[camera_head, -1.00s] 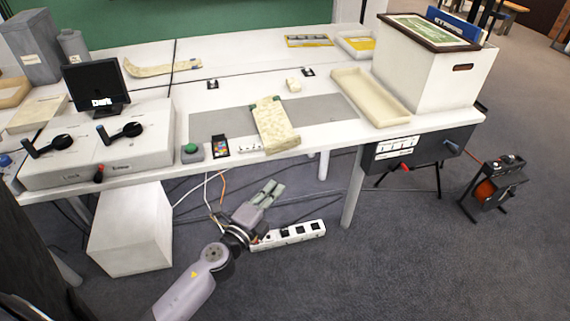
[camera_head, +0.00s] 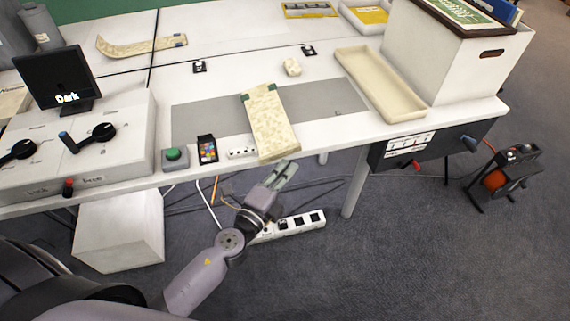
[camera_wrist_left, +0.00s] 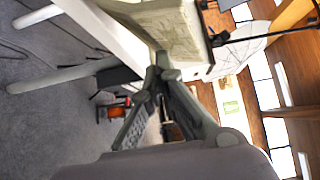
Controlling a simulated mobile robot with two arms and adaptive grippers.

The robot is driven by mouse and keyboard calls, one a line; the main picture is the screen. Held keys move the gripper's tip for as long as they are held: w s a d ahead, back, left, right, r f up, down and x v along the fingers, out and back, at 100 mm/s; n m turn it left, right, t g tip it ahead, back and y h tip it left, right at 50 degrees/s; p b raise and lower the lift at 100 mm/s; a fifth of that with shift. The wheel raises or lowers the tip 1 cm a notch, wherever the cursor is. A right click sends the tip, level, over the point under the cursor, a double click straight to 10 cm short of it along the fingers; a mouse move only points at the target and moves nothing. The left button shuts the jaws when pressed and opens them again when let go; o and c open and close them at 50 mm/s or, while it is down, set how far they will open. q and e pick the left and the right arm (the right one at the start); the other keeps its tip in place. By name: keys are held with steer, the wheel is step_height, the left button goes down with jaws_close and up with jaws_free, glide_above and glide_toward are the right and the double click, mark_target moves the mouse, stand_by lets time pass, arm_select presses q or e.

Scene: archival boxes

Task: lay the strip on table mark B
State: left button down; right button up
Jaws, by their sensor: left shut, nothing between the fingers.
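A pale mottled strip (camera_head: 268,122) with green far corners lies on the grey mat (camera_head: 200,118), its near end at or over the table's front edge. A second, curled beige strip (camera_head: 140,46) with a bluish end lies at the back left. Two small black-and-white markers (camera_head: 199,66) and (camera_head: 308,50) are on the white top; I cannot read a letter B on either. My left gripper (camera_head: 286,172) is shut and empty, just below the mottled strip's near end. In the left wrist view, its fingertips (camera_wrist_left: 164,70) appear close to the strip's pale underside (camera_wrist_left: 170,30); contact is unclear.
A cream tray (camera_head: 378,85) and a white box (camera_head: 440,60) stand at right. A green button (camera_head: 175,157), a colour card (camera_head: 207,149) and a white block (camera_head: 241,152) line the front edge. A power strip (camera_head: 300,224) is beyond my forearm.

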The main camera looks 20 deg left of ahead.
mark_target(279, 148)
arm_select(q)
steer(key=w+a, duration=0.1)
steer(key=w, duration=0.1)
steer(key=w+a, duration=0.1)
steer(key=w, duration=0.1)
steer(key=w+a, duration=0.1)
steer(key=w, duration=0.1)
steer(key=shift+w+a, duration=0.1)
steer(key=shift+a, duration=0.3)
arm_select(e)
steer(key=shift+f, duration=0.1)
steer(key=shift+w+a, duration=0.1)
steer(key=shift+a, duration=0.05)
